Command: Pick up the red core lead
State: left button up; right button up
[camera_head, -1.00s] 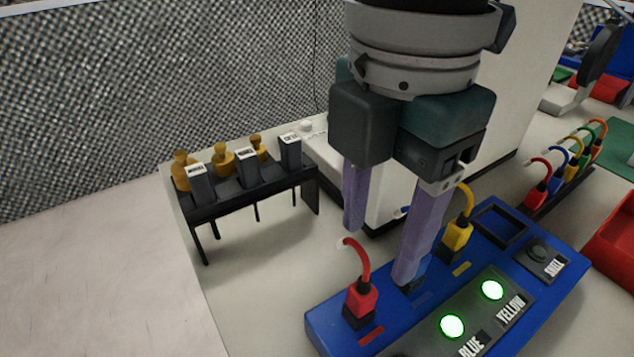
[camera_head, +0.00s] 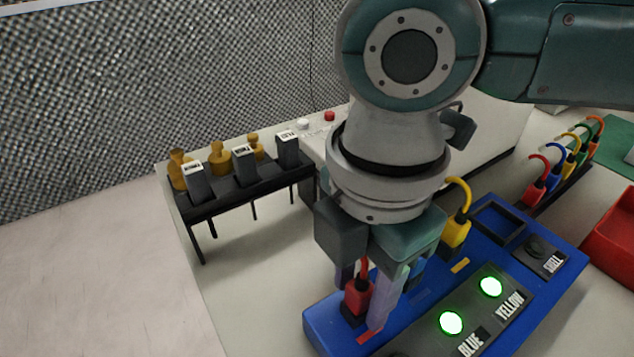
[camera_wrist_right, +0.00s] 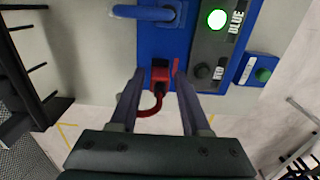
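The red core lead (camera_head: 358,297), a red plug with a curved red cable, stands in the near left end of the blue panel (camera_head: 325,328). My right gripper (camera_head: 364,302) reaches down over it with one finger on each side. In the right wrist view the red lead (camera_wrist_right: 160,74) is between the two open fingers (camera_wrist_right: 160,86), with gaps showing at both sides. Its cable curves back toward the palm. In the head view the gripper hides part of the lead. My left gripper is not in view.
A yellow lead (camera_head: 456,225) stands farther along the panel; a blue lead (camera_head: 416,268) is partly hidden. The blue and yellow lights (camera_head: 451,323) glow green. A black rack (camera_head: 250,190) stands at left, a row of coloured leads (camera_head: 553,172) and a red bin (camera_head: 613,240) at right.

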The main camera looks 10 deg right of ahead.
grip_shut()
dwell(0.4)
jog(key=shift+r, duration=0.1)
